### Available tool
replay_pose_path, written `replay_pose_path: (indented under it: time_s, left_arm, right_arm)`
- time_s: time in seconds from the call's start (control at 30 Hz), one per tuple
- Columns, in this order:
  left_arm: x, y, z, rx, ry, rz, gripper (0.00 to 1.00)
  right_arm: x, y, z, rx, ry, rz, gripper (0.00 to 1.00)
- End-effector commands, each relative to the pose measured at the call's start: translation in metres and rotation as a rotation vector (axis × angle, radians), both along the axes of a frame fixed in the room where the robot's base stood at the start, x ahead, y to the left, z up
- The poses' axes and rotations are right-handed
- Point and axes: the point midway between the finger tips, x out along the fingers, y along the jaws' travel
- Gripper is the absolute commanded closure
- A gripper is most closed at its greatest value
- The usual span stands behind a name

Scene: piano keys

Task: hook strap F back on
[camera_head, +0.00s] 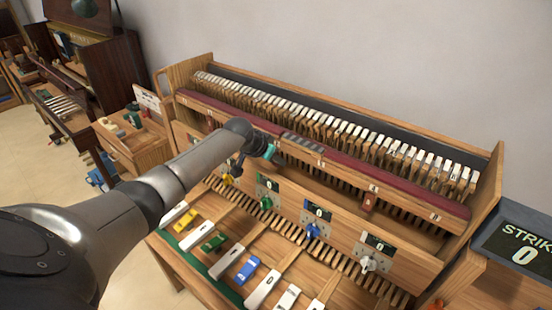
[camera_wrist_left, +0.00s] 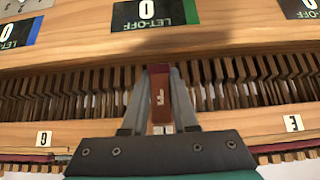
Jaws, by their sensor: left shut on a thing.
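My left gripper (camera_head: 279,158) reaches in from the left to the front of the wooden piano action, just below the maroon rail (camera_head: 330,167). In the left wrist view, its grey fingers (camera_wrist_left: 160,78) are shut on a red-brown strap (camera_wrist_left: 162,102) with a pale letter that looks like F. In the head view, the gripper hides the held strap. Another red-brown strap (camera_head: 368,202) hangs farther right.
White hammers (camera_head: 330,118) run along the top. A STRIKE display (camera_head: 520,245) reading 0 stands right. A small wooden cabinet (camera_head: 135,145) stands left.

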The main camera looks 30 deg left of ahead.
Motion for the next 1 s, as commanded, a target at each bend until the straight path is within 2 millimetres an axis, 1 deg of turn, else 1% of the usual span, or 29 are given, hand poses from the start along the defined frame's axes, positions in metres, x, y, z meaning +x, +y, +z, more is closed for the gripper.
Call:
replay_pose_path:
  time_s: [0.07,0.1,0.33,0.37,0.7,0.87,1.0]
  left_arm:
    - [0.000,0.000,0.000,0.000,-0.001,0.000,1.00]
    - [0.000,0.000,0.000,0.000,-0.001,0.000,0.70]
    - [0.000,0.000,0.000,0.000,-0.001,0.000,0.44]
    - [0.000,0.000,0.000,0.000,-0.001,0.000,0.43]
    - [-0.002,0.000,0.003,0.000,-0.001,0.000,0.43]
    - [-0.010,0.002,0.013,0.002,0.000,-0.001,0.43]
    - [-0.022,0.003,0.026,0.003,0.000,0.000,0.43]
  right_arm:
    - [0.000,0.000,0.000,0.000,0.000,0.000,0.50]
    - [0.000,0.000,0.000,0.000,0.000,0.000,0.50]
    - [0.000,0.000,0.000,0.000,0.000,0.001,0.50]
    - [0.000,0.000,0.000,0.000,0.000,0.001,0.50]
    - [0.000,0.000,0.001,0.000,0.000,0.001,0.50]
    - [0.000,0.000,0.003,0.000,0.000,0.001,0.50]
    - [0.000,0.000,0.005,0.000,0.000,0.001,0.50]
